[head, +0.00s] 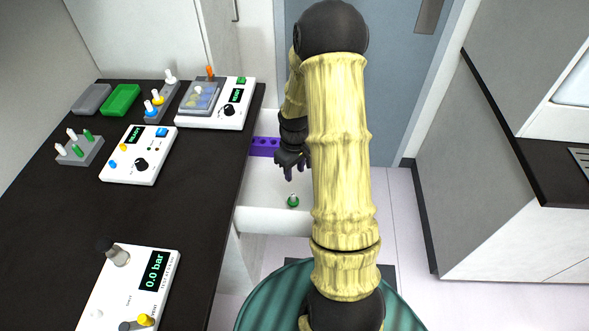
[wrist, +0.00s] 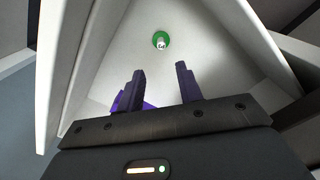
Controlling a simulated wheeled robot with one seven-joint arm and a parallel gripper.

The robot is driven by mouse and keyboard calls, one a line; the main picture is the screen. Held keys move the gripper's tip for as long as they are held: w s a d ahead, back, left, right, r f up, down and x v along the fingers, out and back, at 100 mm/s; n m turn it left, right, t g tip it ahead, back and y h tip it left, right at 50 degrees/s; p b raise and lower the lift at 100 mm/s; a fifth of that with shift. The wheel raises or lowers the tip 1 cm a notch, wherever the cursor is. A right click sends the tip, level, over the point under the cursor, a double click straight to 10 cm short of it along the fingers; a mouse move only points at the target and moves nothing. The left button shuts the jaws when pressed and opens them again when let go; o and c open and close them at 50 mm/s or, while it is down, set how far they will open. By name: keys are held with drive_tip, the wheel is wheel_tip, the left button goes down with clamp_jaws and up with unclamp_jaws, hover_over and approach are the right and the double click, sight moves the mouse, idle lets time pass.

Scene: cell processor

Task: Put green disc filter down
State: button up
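The green disc filter (head: 293,201) is a small green disc with a white top. It sits on the floor of the open white drawer (head: 272,220). In the wrist view the filter (wrist: 160,41) lies beyond my fingertips, apart from them. My gripper (head: 293,176) hangs over the drawer, behind the filter in the head view. In the wrist view its two dark fingers (wrist: 161,78) are spread with nothing between them.
A purple block with holes (head: 265,146) stands at the back of the drawer. The dark bench (head: 60,215) at left carries white devices with displays, including one reading 0.0 bar (head: 130,290), a green tray (head: 121,99) and small racks. The drawer walls stand close around my gripper.

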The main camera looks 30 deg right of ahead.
drive_tip(key=shift+w+a, duration=0.1)
drive_tip(key=shift+a, duration=0.05)
drive_tip(key=s+a+r+m+t, duration=0.2)
drive_tip(key=s+a+r+m, duration=0.1)
drive_tip(key=s+a+r, duration=0.9)
wheel_tip(320, 180, up, 3)
drive_tip(key=shift+s+a+f+t, duration=0.1)
drive_tip(key=shift+s+a+t, duration=0.2)
drive_tip(key=shift+a, duration=0.5)
